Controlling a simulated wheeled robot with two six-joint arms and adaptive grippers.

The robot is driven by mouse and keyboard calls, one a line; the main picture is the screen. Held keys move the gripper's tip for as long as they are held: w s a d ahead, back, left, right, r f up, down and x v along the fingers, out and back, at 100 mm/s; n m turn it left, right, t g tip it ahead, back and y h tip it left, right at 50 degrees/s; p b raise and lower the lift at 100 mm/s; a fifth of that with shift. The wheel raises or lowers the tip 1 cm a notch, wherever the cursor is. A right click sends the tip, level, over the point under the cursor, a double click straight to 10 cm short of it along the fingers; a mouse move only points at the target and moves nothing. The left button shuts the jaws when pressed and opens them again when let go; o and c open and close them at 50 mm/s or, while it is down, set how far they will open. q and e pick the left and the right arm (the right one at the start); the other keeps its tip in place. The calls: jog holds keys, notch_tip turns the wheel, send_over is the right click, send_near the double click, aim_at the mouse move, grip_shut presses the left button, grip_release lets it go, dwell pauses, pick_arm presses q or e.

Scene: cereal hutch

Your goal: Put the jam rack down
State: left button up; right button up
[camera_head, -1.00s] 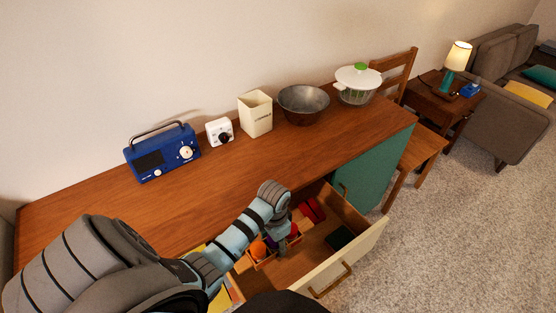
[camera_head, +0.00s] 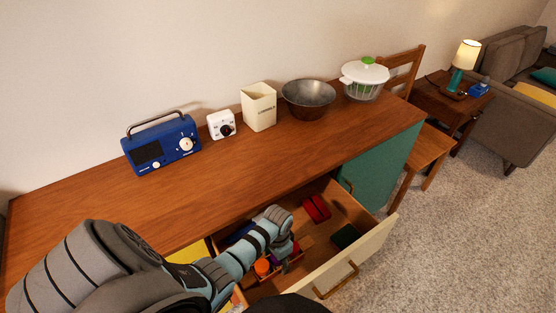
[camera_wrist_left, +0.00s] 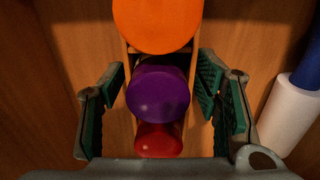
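The jam rack (camera_wrist_left: 193,64) is a narrow wooden rack with an orange jar (camera_wrist_left: 157,20), a purple jar (camera_wrist_left: 158,92) and a red jar (camera_wrist_left: 159,139) in a row. In the head view the rack is down inside the open drawer (camera_head: 372,252), partly hidden by my left arm; its orange jar (camera_head: 262,267) shows. My left gripper (camera_wrist_left: 161,85) has its green-padded fingers apart on both sides of the rack, around the purple jar. Narrow gaps show beside the pads, so it looks open. My right gripper is not in view.
The drawer also holds red items (camera_head: 316,208) and a dark green item (camera_head: 345,236). A white and blue cylinder (camera_wrist_left: 288,112) lies right of the gripper. On the hutch top stand a radio (camera_head: 160,148), timer (camera_head: 221,126), canister (camera_head: 258,108), bowl (camera_head: 308,97) and salad spinner (camera_head: 364,80).

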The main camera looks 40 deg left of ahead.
pick_arm(q)
jog(key=shift+o, duration=0.6)
jog(key=shift+r, duration=0.1)
jog(key=shift+r, duration=0.25)
notch_tip(320, 180, up, 11)
jog(key=p, duration=0.5)
jog(key=shift+r, duration=0.35)
